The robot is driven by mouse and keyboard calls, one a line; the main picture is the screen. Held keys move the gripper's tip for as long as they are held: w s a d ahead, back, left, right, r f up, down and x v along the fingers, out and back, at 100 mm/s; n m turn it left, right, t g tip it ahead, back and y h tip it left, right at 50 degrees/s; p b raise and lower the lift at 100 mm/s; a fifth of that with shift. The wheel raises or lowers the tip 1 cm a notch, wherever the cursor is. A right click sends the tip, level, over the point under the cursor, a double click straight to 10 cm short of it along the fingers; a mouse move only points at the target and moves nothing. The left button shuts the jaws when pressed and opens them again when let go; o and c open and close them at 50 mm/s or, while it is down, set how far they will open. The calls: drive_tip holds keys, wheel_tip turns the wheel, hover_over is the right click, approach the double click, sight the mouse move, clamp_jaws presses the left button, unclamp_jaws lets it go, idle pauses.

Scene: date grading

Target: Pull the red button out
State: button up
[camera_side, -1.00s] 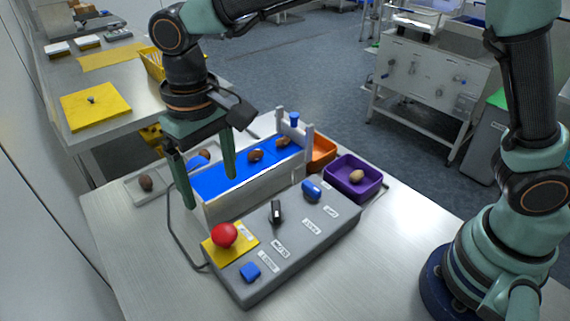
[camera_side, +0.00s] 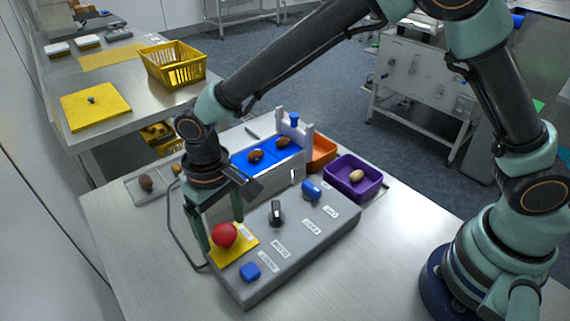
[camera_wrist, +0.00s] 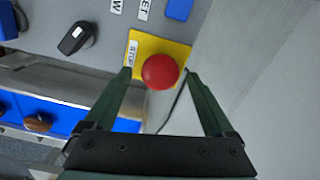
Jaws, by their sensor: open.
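The red button (camera_side: 224,235) is a round mushroom head on a yellow plate (camera_side: 243,247) at the near left end of a grey control box (camera_side: 290,258). My gripper (camera_side: 221,232) is low over that end of the box, with its two fingers apart around or just behind the button. In the wrist view the red button (camera_wrist: 160,72) lies between and slightly beyond the open fingertips (camera_wrist: 158,73), with a gap on both sides. I cannot tell whether either finger touches it. The button's stem is hidden under its head.
The box also bears a black knob (camera_side: 276,212), a blue rocker (camera_side: 311,190) and a blue square button (camera_side: 250,271). Behind it is a blue conveyor (camera_side: 268,151) with dates. A purple bin (camera_side: 353,180) and an orange bin (camera_side: 322,152) stand to the right. A cable runs left of the box.

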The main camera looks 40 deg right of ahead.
sight(222, 230)
drive_tip(key=shift+c, duration=0.3)
clamp_jaws()
drive_tip(key=shift+r, duration=0.7)
drive_tip(key=shift+o, duration=0.3)
unclamp_jaws()
wheel_tip(222, 230, up, 12)
